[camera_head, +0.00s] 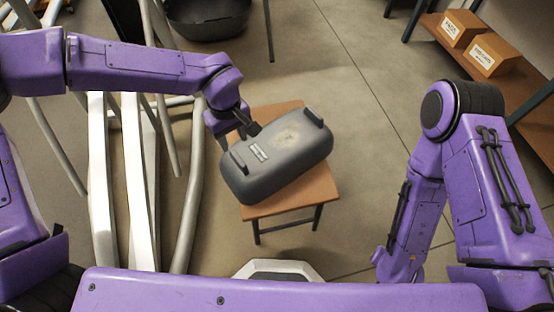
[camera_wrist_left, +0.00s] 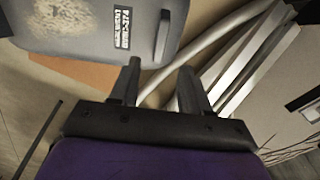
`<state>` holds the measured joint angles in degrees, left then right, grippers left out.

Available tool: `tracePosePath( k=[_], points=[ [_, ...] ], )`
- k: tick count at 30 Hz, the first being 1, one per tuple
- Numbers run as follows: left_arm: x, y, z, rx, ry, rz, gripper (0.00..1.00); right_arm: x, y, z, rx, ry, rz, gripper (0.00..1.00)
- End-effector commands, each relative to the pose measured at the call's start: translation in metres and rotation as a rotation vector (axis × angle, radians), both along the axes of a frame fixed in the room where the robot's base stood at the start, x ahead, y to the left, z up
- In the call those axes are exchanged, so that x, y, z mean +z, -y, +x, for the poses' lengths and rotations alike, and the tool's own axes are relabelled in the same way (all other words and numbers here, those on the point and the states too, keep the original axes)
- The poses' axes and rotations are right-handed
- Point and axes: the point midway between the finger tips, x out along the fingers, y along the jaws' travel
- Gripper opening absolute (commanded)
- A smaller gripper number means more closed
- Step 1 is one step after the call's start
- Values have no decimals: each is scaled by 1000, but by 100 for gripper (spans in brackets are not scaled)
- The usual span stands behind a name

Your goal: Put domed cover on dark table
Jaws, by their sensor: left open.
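The domed cover (camera_head: 282,152) is a grey, rounded, box-like shell with a raised handle at each end, a white label and a worn pale patch on top. It rests on a small table with an orange-brown top (camera_head: 262,209) and dark legs. In the left wrist view the cover (camera_wrist_left: 90,42) fills the upper left, with one handle at its right end. My left gripper (camera_head: 248,127) is over the cover's far left edge; its open fingers (camera_wrist_left: 160,68) hold nothing and are apart from the handle. My right gripper is not visible. I cannot pick out a dark table for certain.
Silver metal tubes and white beams (camera_head: 128,180) stand left of the table. A dark round tub (camera_head: 207,18) is behind. A wooden shelf (camera_head: 455,50) with small labelled boxes (camera_head: 495,54) is at the upper right. Open floor (camera_head: 345,85) lies between table and shelf.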

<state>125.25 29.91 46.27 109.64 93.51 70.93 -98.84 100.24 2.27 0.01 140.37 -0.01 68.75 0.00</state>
Motion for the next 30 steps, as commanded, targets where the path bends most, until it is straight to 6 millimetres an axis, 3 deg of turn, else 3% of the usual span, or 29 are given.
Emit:
tracePosePath(
  k=[18,26,28,30],
  points=[
    [-95,0,-4,-9,-7,-15,47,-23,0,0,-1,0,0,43],
    [-99,0,-4,-9,-7,-16,47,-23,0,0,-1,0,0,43],
    [-99,0,-4,-9,-7,-16,31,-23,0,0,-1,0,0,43],
    [-99,0,-4,-9,-7,-16,8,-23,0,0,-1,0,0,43]
  ],
)
